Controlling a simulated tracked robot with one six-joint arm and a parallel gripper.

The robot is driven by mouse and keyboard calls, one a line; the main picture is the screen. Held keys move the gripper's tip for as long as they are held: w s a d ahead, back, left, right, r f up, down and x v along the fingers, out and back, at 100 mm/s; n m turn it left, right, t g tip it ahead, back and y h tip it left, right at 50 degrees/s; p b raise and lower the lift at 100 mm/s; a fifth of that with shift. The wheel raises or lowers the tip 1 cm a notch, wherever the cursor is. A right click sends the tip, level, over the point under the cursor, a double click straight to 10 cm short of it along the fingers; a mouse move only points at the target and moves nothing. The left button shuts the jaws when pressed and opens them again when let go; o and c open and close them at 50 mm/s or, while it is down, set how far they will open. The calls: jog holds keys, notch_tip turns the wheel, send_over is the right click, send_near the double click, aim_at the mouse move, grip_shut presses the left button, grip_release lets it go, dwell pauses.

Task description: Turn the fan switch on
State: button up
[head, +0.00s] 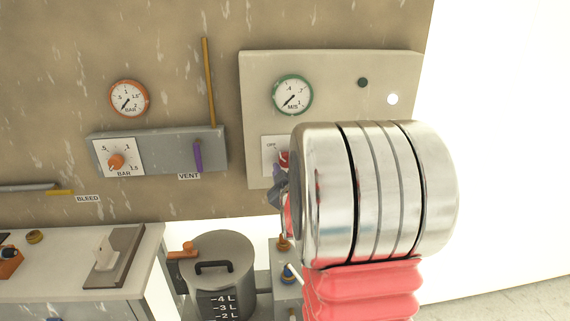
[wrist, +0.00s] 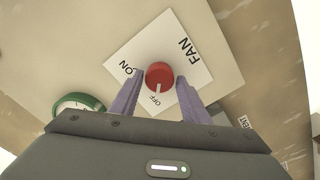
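The fan switch is a red round knob (wrist: 159,75) on a white plate (wrist: 190,50) marked FAN, ON and OFF. In the wrist view its white pointer line is toward OFF. My gripper (wrist: 158,84) has its two purple fingers apart, one on each side of the knob. I cannot tell whether they touch it. In the head view the knob (head: 284,158) shows only in part, because my arm covers most of the plate (head: 268,150).
The panel (head: 330,70) also carries a green-rimmed gauge (head: 292,95), a dark lamp (head: 362,83) and a white lamp (head: 393,99). To the left are an orange gauge (head: 129,98) and a purple VENT lever (head: 198,156). A lidded pot (head: 222,262) stands below.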

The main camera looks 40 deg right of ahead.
jog(key=shift+a, duration=0.1)
jog(key=c, duration=0.8)
jog(key=shift+o, duration=0.2)
jog(key=shift+m, duration=0.5)
jog(key=m, duration=0.3)
jog(key=shift+m, duration=0.3)
jog(key=m, duration=0.4)
jog(key=shift+s+f+m, duration=0.1)
jog(key=shift+m, duration=0.2)
jog(key=m, duration=0.4)
jog(key=shift+d, duration=0.2)
jog(key=m, duration=0.4)
jog(key=shift+s+f+m, duration=0.1)
jog(key=shift+m, duration=0.2)
